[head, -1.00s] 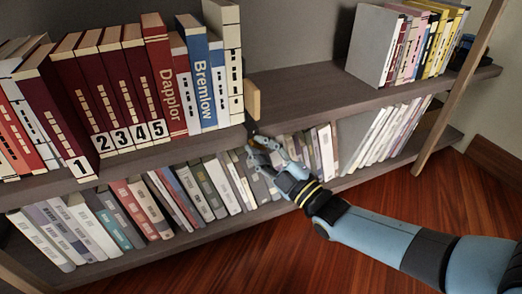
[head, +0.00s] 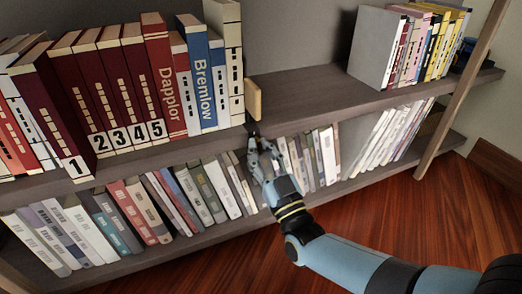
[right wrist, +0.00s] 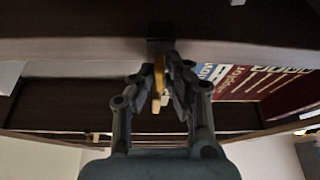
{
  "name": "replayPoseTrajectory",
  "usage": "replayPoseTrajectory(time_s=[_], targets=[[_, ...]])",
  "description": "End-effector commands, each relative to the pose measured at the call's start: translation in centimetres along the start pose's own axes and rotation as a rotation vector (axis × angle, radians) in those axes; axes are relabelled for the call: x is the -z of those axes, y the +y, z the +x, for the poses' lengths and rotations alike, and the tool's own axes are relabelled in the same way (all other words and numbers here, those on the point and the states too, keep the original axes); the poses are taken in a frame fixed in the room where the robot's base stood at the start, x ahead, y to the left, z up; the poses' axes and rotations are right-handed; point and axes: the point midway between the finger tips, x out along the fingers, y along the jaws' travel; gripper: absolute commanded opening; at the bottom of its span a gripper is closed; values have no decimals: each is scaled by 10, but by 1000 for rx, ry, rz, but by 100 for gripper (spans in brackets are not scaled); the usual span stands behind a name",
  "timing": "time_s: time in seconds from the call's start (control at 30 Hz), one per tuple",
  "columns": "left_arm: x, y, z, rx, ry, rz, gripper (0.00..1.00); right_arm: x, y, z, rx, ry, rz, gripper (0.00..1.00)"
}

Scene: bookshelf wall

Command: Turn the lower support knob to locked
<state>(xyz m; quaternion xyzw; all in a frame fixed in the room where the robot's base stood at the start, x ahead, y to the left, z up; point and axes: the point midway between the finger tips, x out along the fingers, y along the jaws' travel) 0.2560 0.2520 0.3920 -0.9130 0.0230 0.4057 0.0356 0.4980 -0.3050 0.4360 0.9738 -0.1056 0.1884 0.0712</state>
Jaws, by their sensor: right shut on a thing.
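The lower support knob shows in the right wrist view as a small yellowish lever (right wrist: 159,75) just below a dark block (right wrist: 160,46) at the shelf edge. My right gripper (right wrist: 165,82) is shut on it, with a finger on each side. In the head view my right gripper (head: 259,150) reaches up to the front edge of the upper shelf, below a light wooden support piece (head: 253,99). The knob is hidden there by the fingers, and its turn angle cannot be told. My left gripper is in neither view.
The upper shelf (head: 310,95) has bare room right of the wooden piece. Maroon, red, blue and cream books (head: 120,90) stand left of it. The lower shelf (head: 190,243) is packed with books close behind my gripper. Wooden floor (head: 450,215) lies in front.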

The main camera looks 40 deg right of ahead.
Motion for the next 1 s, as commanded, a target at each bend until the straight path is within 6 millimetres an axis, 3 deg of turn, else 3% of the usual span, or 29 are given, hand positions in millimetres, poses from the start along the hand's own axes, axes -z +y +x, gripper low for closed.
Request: replayPoseTrajectory(time_s=[0.8, 0.83, 0.97, 1.0], targets=[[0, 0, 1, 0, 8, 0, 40, -2, -1, -2, -44, -7, 106, 0], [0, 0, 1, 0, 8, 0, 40, -2, -1, -2, -44, -7, 105, 16], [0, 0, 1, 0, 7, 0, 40, -2, -1, -2, -44, -5, 105, 33], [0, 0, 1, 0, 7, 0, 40, -1, -1, -2, -44, -5, 105, 33]])
